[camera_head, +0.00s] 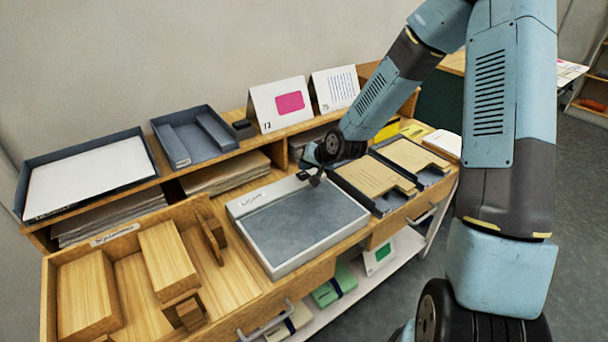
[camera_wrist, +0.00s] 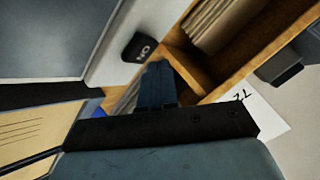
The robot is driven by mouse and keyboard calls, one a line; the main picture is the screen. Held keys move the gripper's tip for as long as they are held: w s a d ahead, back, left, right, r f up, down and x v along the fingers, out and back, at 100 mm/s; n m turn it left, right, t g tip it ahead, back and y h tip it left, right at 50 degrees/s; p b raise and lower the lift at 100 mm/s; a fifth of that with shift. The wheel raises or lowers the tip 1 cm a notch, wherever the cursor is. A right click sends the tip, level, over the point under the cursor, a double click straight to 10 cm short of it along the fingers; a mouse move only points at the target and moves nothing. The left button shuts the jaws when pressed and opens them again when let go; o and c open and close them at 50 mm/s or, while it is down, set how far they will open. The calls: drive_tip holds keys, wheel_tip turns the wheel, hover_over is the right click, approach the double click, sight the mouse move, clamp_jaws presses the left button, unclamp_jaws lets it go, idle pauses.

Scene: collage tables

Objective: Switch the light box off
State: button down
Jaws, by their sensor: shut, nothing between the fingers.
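The light box (camera_head: 236,207) is a flat pale-grey case with a dull dark-grey panel (camera_head: 305,225) that shows no glow, lying on the table. In the wrist view its pale edge (camera_wrist: 112,62) carries a black switch (camera_wrist: 140,47) with white lettering that looks like ON upside down. My gripper (camera_head: 316,180) is over the back right corner of the light box. In the wrist view its fingers (camera_wrist: 158,72) are shut and empty, beside the switch. I cannot tell whether they touch it. In the head view my gripper hides the switch.
Folders in dark trays (camera_head: 372,178) lie close to the right of the light box. A wooden drawer with blocks (camera_head: 168,258) is at left. Behind are a shelf with paper stacks (camera_head: 225,173), a blue-grey tray (camera_head: 195,137) and standing cards (camera_head: 280,103).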

sight(306, 175)
drive_tip(key=shift+r, duration=2.95)
